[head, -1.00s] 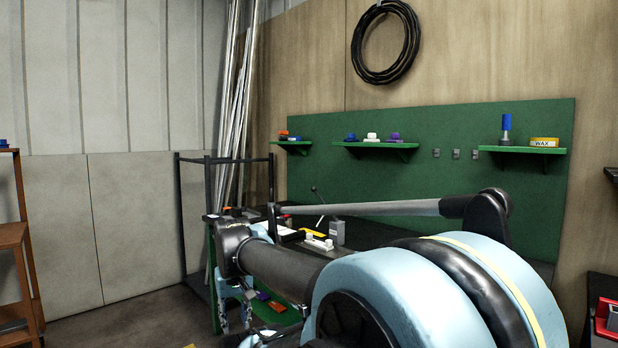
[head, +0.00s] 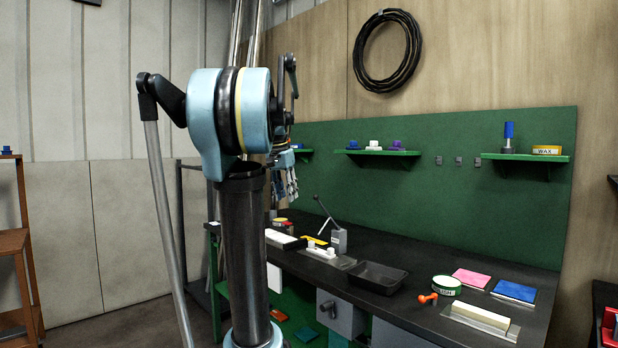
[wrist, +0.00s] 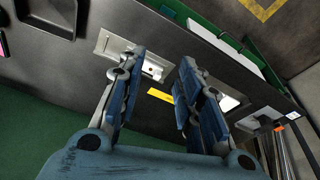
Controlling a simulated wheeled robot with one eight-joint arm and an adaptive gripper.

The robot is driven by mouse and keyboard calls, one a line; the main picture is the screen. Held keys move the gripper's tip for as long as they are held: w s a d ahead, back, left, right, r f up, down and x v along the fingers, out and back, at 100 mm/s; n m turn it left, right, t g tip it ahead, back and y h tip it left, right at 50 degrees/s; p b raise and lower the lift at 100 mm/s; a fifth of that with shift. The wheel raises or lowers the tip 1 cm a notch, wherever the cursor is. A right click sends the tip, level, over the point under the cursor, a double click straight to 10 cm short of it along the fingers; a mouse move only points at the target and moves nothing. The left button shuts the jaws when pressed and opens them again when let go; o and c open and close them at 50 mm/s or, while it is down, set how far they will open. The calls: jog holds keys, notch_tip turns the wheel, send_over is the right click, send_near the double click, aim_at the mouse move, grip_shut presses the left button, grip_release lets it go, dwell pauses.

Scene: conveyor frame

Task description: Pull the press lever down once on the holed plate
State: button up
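The press (head: 338,240), a grey block, stands on the dark bench. Its thin lever (head: 324,212) leans up to the left and ends in a dark knob. A pale metal plate (head: 318,254) with small white blocks lies in front of it; the plate also shows in the wrist view (wrist: 112,44), partly behind a finger. My gripper (head: 289,182) hangs high above the bench, left of the lever, partly hidden by my arm. In the wrist view my gripper (wrist: 161,62) is open, with nothing between its fingers. I cannot pick out the lever there.
A black tray (head: 372,291) sits right of the plate. Farther right are an orange piece (head: 428,298), a round green tin (head: 447,286), pink (head: 471,278) and blue (head: 514,291) pads, and a pale block (head: 480,316). A white block (head: 284,240) lies left. A green board (head: 440,215) backs the bench.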

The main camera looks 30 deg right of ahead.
jog(key=w+d+r+m, duration=0.2)
jog(key=d+r, duration=0.1)
jog(key=d, duration=0.3)
jog(key=w+d+r+m, duration=0.1)
jog(key=w+d+r, duration=0.1)
jog(key=d, duration=0.4)
jog(key=shift+g+h, duration=0.3)
jog(key=shift+h, duration=0.1)
jog(key=x, duration=0.7)
jog(key=shift+s+f, duration=0.2)
jog(key=shift+s, duration=0.05)
jog(key=c, duration=0.8)
